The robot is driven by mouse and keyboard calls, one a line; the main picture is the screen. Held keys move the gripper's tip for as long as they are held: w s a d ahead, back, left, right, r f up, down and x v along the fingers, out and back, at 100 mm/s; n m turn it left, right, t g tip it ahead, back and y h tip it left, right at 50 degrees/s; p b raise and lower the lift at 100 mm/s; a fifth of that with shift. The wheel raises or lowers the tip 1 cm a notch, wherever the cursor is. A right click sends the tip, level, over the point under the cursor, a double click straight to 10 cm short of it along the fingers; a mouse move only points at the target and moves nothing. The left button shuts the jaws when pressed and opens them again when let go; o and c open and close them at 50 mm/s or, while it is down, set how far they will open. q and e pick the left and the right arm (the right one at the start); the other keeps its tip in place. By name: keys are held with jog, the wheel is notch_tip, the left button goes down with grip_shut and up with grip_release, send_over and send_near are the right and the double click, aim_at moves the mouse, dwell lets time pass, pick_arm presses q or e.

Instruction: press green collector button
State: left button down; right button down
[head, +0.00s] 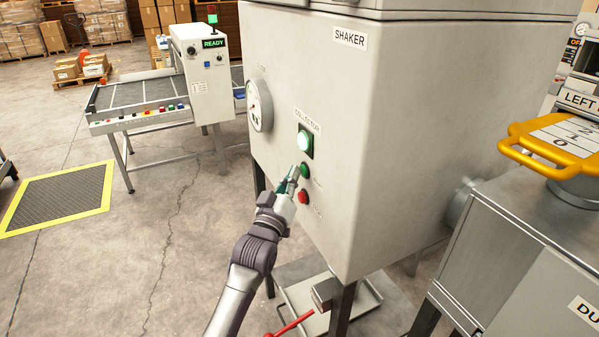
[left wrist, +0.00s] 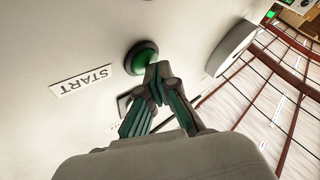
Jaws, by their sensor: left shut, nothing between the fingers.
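The green collector button (head: 305,171) is on the front of the grey shaker cabinet (head: 400,120), under a lit green indicator (head: 305,142) and the COLLECTOR label. It also shows in the left wrist view (left wrist: 140,57), beside the START label (left wrist: 82,87). My left gripper (head: 292,173) is shut and empty, its fingertips at the lower edge of the button in the left wrist view (left wrist: 158,72). I cannot tell whether they touch it. A red button (head: 303,197) sits below the green one. My right gripper is not in view.
A round gauge (head: 260,105) sticks out of the cabinet left of the buttons. A READY conveyor station (head: 205,75) stands back left. The floor at left is open around a yellow-edged mat (head: 60,195).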

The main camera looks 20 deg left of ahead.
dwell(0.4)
pick_arm(q)
jog(key=shift+s+a+p, duration=0.35)
jog(key=shift+s+a, duration=0.2)
jog(key=shift+s, duration=0.15)
jog(key=s+a, duration=0.1)
jog(key=s, duration=0.1)
jog(key=s+a+p, duration=0.1)
jog(key=a, duration=0.1)
jog(key=shift+s+a, duration=0.15)
jog(key=shift+s, duration=0.2)
jog(key=shift+f, duration=0.15)
dwell(0.5)
